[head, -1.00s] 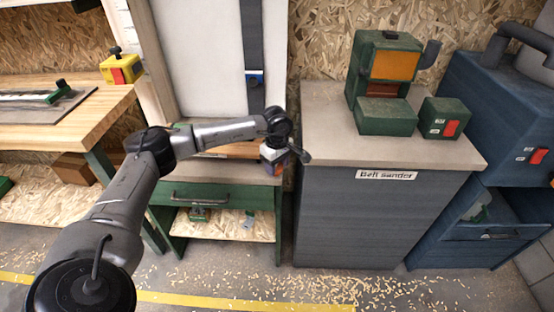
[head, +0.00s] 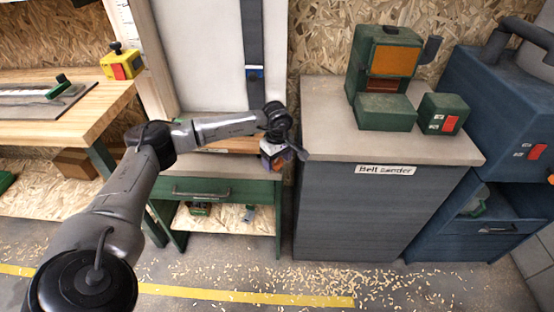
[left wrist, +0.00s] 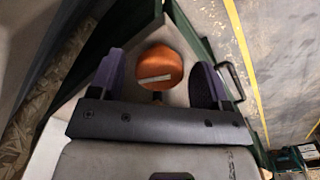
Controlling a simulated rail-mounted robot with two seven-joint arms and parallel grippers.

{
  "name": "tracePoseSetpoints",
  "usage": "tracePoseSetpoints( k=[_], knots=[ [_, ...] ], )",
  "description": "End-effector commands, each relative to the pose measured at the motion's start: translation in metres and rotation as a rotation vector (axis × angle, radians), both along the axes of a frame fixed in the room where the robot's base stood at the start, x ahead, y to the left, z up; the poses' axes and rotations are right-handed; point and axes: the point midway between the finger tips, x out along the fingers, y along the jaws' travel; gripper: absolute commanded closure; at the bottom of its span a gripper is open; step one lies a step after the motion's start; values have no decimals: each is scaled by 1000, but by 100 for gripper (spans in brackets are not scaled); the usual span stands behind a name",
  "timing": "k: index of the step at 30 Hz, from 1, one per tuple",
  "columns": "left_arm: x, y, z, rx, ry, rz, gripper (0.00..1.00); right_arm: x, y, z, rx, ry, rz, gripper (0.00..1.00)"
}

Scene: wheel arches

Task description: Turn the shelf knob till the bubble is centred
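A round copper-orange knob (left wrist: 160,68) with a white mark shows in the left wrist view, on the pale top of a green-edged bench. My left gripper (left wrist: 158,85) is open, with one dark purple-grey finger on each side of the knob and visible gaps between. I cannot tell whether the fingers reach down to the knob's height. In the head view, my left gripper (head: 287,157) is over the right end of the small green bench (head: 277,222), and it hides most of the knob there. I cannot make out a bubble. My right gripper is not in view.
The grey belt sander cabinet (head: 345,215) stands close to the right of my left gripper. A tall pale panel (head: 195,50) with a dark strap (head: 252,45) rises behind. A wooden workbench (head: 95,105) is at the left. The floor in front is clear except for wood chips.

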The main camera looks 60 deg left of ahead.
Motion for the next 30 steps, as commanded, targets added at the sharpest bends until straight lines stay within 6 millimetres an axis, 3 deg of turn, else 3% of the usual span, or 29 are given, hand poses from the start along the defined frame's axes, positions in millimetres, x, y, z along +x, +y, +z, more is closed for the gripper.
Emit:
tracePoseSetpoints(
  k=[11, 30],
  knots=[
    [0, 0, 6, 1, 1, 1, 25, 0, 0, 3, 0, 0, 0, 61],
    [0, 0, 117, 0, -2, 1, 25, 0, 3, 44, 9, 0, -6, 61]
  ],
)
